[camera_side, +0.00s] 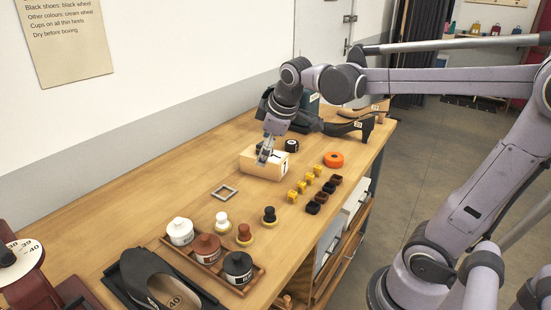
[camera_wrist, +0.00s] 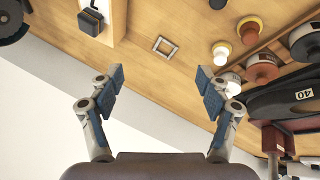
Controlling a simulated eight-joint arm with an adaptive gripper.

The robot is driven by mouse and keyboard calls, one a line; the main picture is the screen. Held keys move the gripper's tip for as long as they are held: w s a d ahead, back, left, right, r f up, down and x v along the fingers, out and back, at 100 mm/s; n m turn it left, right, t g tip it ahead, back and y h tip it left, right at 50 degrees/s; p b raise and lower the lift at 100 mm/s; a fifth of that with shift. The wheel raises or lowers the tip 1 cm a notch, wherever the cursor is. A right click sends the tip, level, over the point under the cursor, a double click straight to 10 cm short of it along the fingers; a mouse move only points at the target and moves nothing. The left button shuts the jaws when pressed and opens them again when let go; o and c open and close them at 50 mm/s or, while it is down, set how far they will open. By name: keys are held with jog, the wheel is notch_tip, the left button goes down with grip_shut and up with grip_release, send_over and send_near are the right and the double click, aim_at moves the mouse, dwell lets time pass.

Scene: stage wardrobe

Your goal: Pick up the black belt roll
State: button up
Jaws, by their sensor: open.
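A small round black roll with a pale centre (camera_side: 292,145) lies on the bench behind the wooden block in the side view; it looks like the black belt roll. Another dark round shape (camera_side: 262,146) is partly hidden behind my gripper, and I cannot tell what it is. My gripper (camera_side: 265,155) points down in front of or over the pale wooden block (camera_side: 262,172), left of the black roll. In the wrist view my gripper (camera_wrist: 160,77) has its fingers spread with nothing between them. A dark round thing (camera_wrist: 10,22) is cut off at that view's upper left corner.
An orange roll (camera_side: 333,160) lies right of the block, near small yellow and dark blocks. A grey square frame (camera_side: 224,192), a tray of jars (camera_side: 208,262) and a dark shoe (camera_side: 158,281) are nearer. Dark shoes (camera_side: 350,127) stand behind. Bench left of the block is clear.

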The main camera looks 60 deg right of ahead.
jog(key=w+d+r+n+g+h, duration=0.1)
jog(key=w+d+n, duration=0.2)
jog(key=w+d, duration=0.35)
jog(key=n+g+h, duration=0.1)
jog(key=n+g, duration=0.4)
jog(key=n, duration=0.4)
send_near(291, 142)
jog(key=shift+x, duration=4.7)
jog(key=shift+s+a+h, duration=0.15)
jog(key=shift+h, duration=0.15)
jog(key=c, duration=1.3)
